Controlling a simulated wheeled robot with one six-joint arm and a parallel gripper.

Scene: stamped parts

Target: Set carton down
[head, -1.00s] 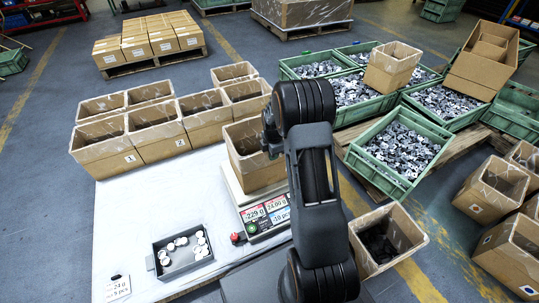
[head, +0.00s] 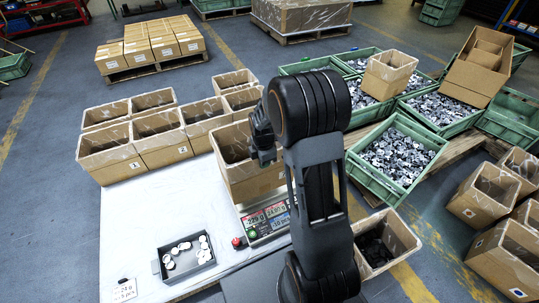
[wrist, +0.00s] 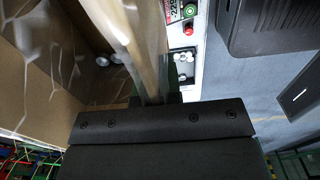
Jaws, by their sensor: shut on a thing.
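An open brown carton (head: 252,182) is over the scale (head: 265,222) on the white table. My gripper (head: 264,150) is shut on the carton's right-hand wall, and the carton looks upright. It appears raised above the scale plate, though the gap beneath is hard to judge. In the wrist view the jaws (wrist: 155,98) pinch the carton wall (wrist: 150,45), and a few pale round parts (wrist: 103,60) lie inside the carton (wrist: 35,75).
Several open cartons (head: 163,140) stand in two rows at the table's back left. A dark tray (head: 185,270) with white round parts and a small label card (head: 124,290) are in front. The white tabletop (head: 150,215) between is clear. Green crates (head: 395,180) of metal parts stand right.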

